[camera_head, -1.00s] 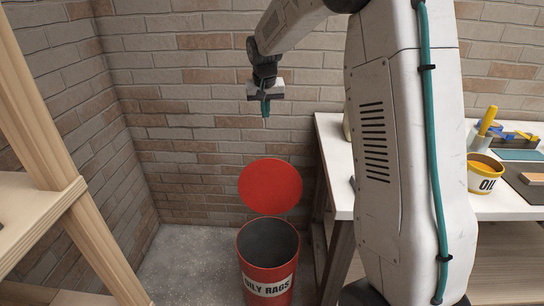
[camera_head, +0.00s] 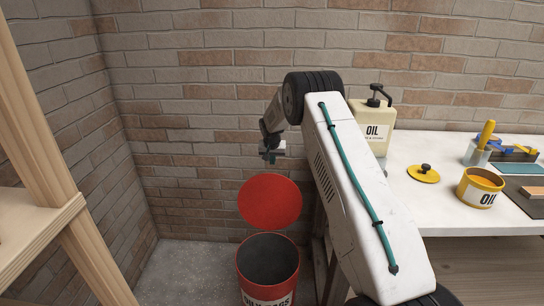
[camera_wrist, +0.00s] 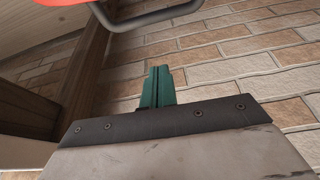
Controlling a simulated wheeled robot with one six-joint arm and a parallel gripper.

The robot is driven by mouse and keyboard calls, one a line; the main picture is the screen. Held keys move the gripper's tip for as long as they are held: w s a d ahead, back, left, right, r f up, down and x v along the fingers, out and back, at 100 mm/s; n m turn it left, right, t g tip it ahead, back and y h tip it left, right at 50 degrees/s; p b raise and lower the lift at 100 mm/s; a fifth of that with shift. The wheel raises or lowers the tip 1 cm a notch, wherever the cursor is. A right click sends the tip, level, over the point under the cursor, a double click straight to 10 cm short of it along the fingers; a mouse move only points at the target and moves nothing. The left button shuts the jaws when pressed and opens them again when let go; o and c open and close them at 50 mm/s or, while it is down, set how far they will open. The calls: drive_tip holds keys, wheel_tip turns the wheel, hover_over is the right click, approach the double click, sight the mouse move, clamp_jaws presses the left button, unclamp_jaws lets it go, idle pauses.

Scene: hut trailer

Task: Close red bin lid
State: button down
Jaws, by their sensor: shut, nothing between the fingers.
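The red bin (camera_head: 267,275) stands on the floor in the corner by the brick wall, its dark inside showing from above. Its round red lid (camera_head: 270,201) stands up open at the back of the rim. My gripper (camera_head: 270,159) is shut and empty, above the lid and apart from it in the head view. In the wrist view its teal fingers (camera_wrist: 158,87) are together in front of the brick wall. A red edge, which looks like part of the lid (camera_wrist: 62,3), and a dark curved bar (camera_wrist: 150,20) show at the top there.
A white workbench (camera_head: 450,222) is right of the bin, with a cream oil jug (camera_head: 372,128), a yellow oil can (camera_head: 480,188) and a yellow lid (camera_head: 423,174). A wooden shelf frame (camera_head: 60,215) stands at left. Floor left of the bin is clear.

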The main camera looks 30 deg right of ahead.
drive_tip(key=shift+s+a+f, duration=0.25)
drive_tip(key=shift+s+f, duration=0.1)
drive_tip(key=shift+f, duration=0.25)
drive_tip(key=shift+s+a+f, duration=0.3)
drive_tip(key=shift+s+f, duration=0.05)
drive_tip(key=shift+f, duration=0.3)
drive_tip(key=shift+s+a+f, duration=0.25)
drive_tip(key=shift+s+f, duration=0.1)
drive_tip(key=shift+f, duration=0.25)
